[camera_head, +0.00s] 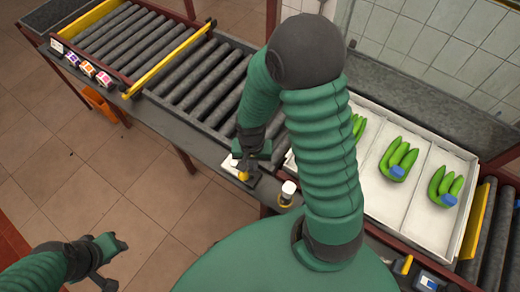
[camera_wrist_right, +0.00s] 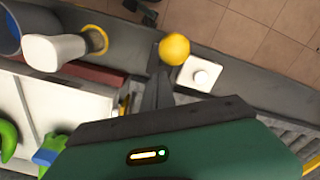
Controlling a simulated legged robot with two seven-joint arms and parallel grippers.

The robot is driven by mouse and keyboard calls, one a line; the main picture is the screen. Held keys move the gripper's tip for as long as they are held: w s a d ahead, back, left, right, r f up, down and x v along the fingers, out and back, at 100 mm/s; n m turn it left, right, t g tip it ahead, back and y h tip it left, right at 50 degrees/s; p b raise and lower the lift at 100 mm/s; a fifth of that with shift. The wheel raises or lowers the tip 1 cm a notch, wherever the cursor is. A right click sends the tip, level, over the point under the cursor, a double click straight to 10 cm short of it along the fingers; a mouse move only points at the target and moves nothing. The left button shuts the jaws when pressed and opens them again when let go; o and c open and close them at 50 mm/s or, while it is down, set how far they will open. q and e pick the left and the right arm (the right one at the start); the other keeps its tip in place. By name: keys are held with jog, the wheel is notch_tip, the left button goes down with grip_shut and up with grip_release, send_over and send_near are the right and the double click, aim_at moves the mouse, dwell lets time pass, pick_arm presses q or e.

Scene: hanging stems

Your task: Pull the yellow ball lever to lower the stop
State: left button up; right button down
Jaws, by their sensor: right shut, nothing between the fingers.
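The yellow ball (camera_wrist_right: 174,49) of the lever shows in the right wrist view, just beyond my right gripper's fingertips (camera_wrist_right: 160,62). In the head view the yellow ball (camera_head: 243,174) is at the near edge of the conveyor, partly covered by my right gripper (camera_head: 247,166). The right gripper is shut with nothing between its fingers; I cannot tell whether it touches the ball. A yellow bar (camera_head: 170,62), which looks like the stop, lies across the rollers. My left gripper (camera_head: 110,262) is at the lower left, away from the conveyor; its finger gap is unclear.
A white plate with a button (camera_wrist_right: 203,73) is beside the ball. A white-topped knob with a yellow ring (camera_head: 288,190) stands nearby. A white tray (camera_head: 408,150) holds green banana bunches on the right. Small labelled boxes (camera_head: 88,68) line the left edge. An orange bin (camera_head: 100,103) is below.

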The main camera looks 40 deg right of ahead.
notch_tip(320, 180, up, 10)
jog(key=p, duration=0.9)
jog(key=shift+f, duration=0.1)
